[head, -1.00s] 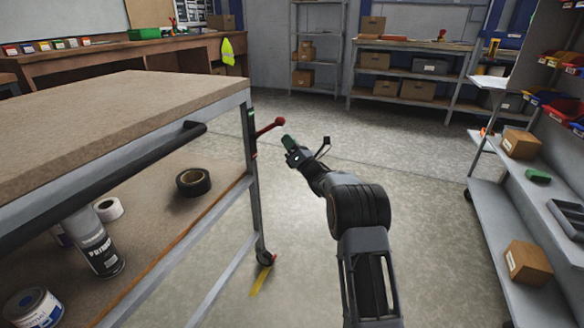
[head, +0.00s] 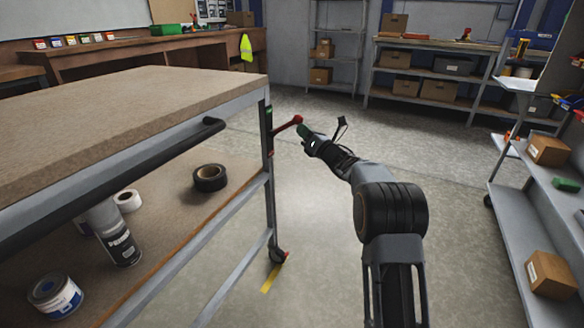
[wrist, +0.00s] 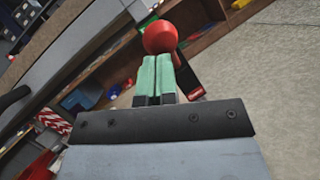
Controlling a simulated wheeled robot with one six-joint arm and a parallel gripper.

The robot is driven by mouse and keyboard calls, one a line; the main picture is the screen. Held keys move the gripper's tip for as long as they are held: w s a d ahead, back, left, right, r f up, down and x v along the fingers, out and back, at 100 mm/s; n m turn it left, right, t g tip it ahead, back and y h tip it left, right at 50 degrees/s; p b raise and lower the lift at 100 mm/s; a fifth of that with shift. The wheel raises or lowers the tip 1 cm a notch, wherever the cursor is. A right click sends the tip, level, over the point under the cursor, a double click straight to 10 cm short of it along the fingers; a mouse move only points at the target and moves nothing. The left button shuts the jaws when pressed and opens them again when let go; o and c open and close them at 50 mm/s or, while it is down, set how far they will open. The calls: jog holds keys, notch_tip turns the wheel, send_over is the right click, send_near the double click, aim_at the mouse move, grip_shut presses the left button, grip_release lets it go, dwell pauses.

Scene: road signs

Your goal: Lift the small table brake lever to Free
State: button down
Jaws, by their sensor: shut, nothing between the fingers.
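The small table (head: 150,95) stands at the left, with a brown top and a grey frame. Its red brake lever (head: 285,126) sticks out to the right from the near right leg and tilts slightly up to a round knob. In the wrist view the red knob (wrist: 160,37) is just beyond my fingertips. My gripper (head: 303,134) is shut and empty, its green fingers right at the knob; they also show in the wrist view (wrist: 157,75). I cannot tell whether the fingers touch the knob. A dark plate beside the leg is partly visible, its markings too small to read.
The table's lower shelf holds a black tape roll (head: 210,177), a white roll (head: 127,200), a spray can (head: 118,236) and a paint tin (head: 54,297). A grey shelf unit (head: 520,215) stands at right. The floor between is clear.

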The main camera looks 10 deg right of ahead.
jog(key=s+d+f+b, duration=0.4)
jog(key=s+f, duration=0.3)
jog(key=s, duration=0.2)
jog(key=shift+s+d, duration=0.4)
jog(key=shift+d, duration=0.25)
